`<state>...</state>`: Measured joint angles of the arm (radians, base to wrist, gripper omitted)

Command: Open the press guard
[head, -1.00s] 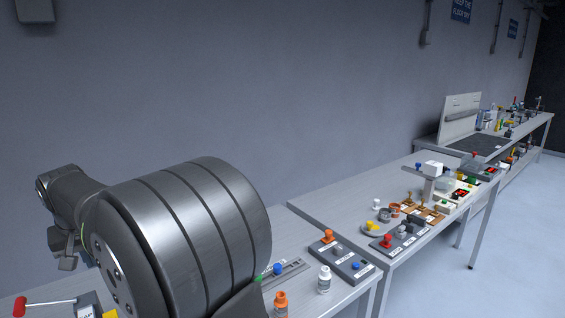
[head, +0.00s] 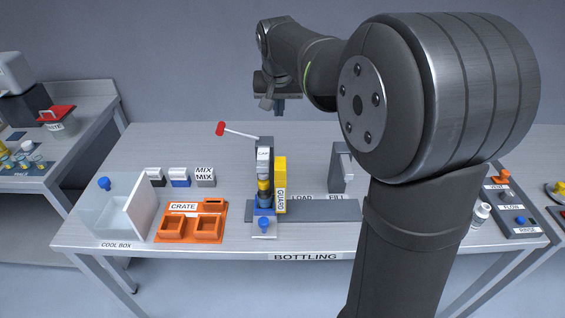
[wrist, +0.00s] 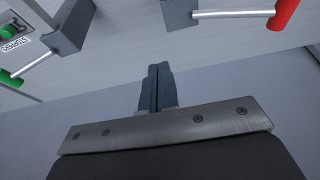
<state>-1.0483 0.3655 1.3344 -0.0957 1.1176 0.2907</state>
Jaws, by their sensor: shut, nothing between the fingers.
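The press (head: 264,160), marked CAP, stands upright mid-bench, with a lever ending in a red handle (head: 220,129) reaching up to the left. A yellow upright panel (head: 280,168), with the label GUARD (head: 281,201) at its lower part, stands against the press's right side. A yellow and blue item is in the press, and a blue knob (head: 264,224) sits in front of it. My gripper (head: 279,110) is behind and above the press, apart from it. In the wrist view its fingers (wrist: 158,68) are together and empty. The guard is not recognisable there.
An orange crate (head: 167,227) and a clear cool box (head: 140,218) are left of the press. A grey fill stand (head: 340,166) is to the right. My arm covers the bench's right part.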

